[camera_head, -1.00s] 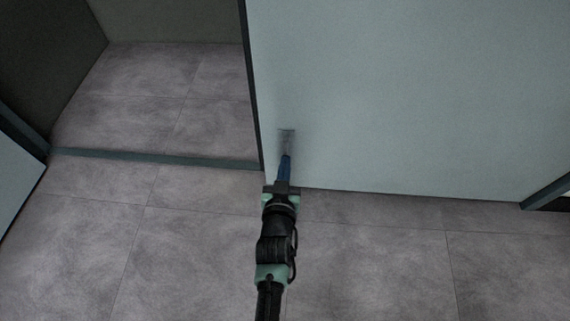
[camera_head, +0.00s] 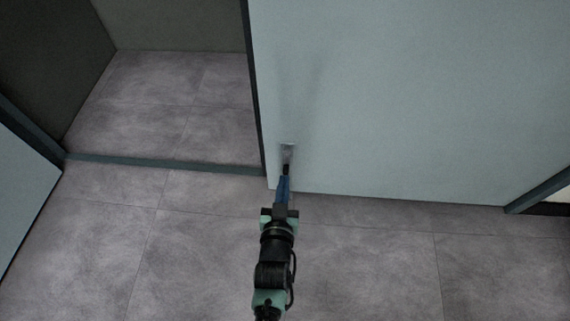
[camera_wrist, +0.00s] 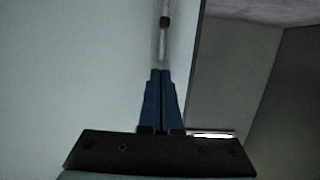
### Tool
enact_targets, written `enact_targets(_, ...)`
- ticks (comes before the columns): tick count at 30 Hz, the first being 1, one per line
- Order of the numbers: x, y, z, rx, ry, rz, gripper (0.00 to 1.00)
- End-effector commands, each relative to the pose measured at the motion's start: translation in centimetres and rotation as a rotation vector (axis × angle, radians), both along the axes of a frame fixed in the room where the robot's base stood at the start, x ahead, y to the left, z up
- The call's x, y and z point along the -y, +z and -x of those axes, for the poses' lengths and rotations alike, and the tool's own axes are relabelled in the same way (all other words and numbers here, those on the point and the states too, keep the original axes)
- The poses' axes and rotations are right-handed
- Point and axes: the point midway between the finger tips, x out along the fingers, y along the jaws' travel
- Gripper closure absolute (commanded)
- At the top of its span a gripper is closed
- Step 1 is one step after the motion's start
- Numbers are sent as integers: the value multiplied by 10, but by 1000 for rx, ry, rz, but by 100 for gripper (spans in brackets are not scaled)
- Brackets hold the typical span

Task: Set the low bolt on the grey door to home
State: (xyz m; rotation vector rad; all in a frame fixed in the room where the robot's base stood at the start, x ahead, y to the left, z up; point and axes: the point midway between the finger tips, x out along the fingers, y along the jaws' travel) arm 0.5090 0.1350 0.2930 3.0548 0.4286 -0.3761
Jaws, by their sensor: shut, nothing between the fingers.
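The grey door (camera_head: 410,90) is a large pale panel filling the upper right of the head view. The low bolt (camera_head: 288,149) is a small metal fitting near the door's bottom left corner. In the wrist view the bolt (camera_wrist: 163,42) shows as a thin light rod with a dark collar, near the door's edge. My gripper (camera_head: 285,178) is shut and empty, its blue fingers just below the bolt in the head view. In the wrist view the shut fingertips (camera_wrist: 160,71) point along the rod. Whether they touch it I cannot tell.
Left of the door is an open doorway with a dark sill (camera_head: 160,162) and tiled floor beyond. Another pale panel (camera_head: 22,195) stands at the far left. A dark frame post (camera_head: 540,193) is at the right. The tiled floor in front is clear.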

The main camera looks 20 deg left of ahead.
Motion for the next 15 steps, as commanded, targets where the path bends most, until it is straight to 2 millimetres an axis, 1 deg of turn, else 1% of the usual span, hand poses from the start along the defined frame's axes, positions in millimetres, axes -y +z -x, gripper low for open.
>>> enact_targets(1, 3, 7, 10, -3, 0, 0, 100)
enact_targets(6, 8, 10, 31, -2, 1, 0, 100)
enact_targets(10, 11, 11, 38, 1, 1, -1, 100)
enact_targets(15, 11, 10, 39, 1, 0, 0, 100)
